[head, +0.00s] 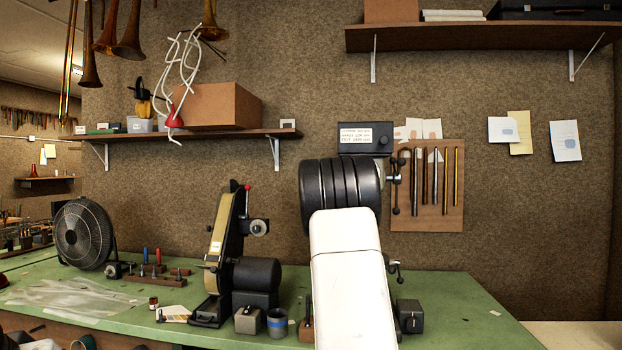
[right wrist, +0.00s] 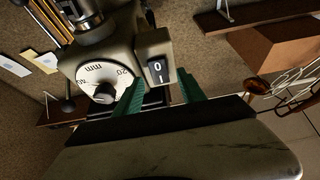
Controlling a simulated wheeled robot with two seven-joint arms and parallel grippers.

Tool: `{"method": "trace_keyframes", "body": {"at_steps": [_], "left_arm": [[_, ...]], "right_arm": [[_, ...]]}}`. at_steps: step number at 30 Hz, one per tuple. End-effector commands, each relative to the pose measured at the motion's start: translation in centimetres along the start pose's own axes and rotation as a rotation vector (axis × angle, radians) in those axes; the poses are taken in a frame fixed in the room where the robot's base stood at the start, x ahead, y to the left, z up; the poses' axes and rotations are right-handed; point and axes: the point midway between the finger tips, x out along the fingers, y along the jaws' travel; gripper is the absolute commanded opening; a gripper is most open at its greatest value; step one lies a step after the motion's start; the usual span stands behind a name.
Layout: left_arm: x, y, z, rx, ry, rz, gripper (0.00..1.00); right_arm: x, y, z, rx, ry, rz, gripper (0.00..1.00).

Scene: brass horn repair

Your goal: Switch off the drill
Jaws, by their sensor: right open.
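In the right wrist view the drill's grey-beige head (right wrist: 100,58) fills the upper left, with an upside-down mm dial (right wrist: 103,75). A black rocker switch (right wrist: 157,72) marked O and I sits on a block beside the dial; I cannot tell which side is pressed. My right gripper (right wrist: 161,92) is open, its two green fingers either side of the switch and pointing at it. Contact is not clear. In the head view my white arm hides this gripper and most of the drill. My left gripper is out of view.
A belt sander (head: 225,245) stands left of my arm on the green bench (head: 455,300). A fan (head: 84,234) and a tool rack (head: 153,276) are further left. A wall tool board (head: 472,208) hangs right of my arm. The right bench is mostly clear.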

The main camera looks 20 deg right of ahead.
Motion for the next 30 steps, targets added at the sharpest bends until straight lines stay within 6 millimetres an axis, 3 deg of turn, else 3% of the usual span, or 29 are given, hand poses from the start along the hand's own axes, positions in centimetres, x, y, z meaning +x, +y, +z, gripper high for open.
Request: {"method": "trace_keyframes", "body": {"at_steps": [6,12,30], "left_arm": [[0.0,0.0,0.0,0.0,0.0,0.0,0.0],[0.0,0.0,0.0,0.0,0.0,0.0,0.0],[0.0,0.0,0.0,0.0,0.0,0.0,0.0]], "right_arm": [[-3.6,0.0,0.0,0.003,-0.002,-0.001,0.47],[-6.0,0.0,0.0,0.002,-0.001,-0.001,0.47],[-6.7,0.0,0.0,0.006,-0.009,-0.003,0.47]]}}
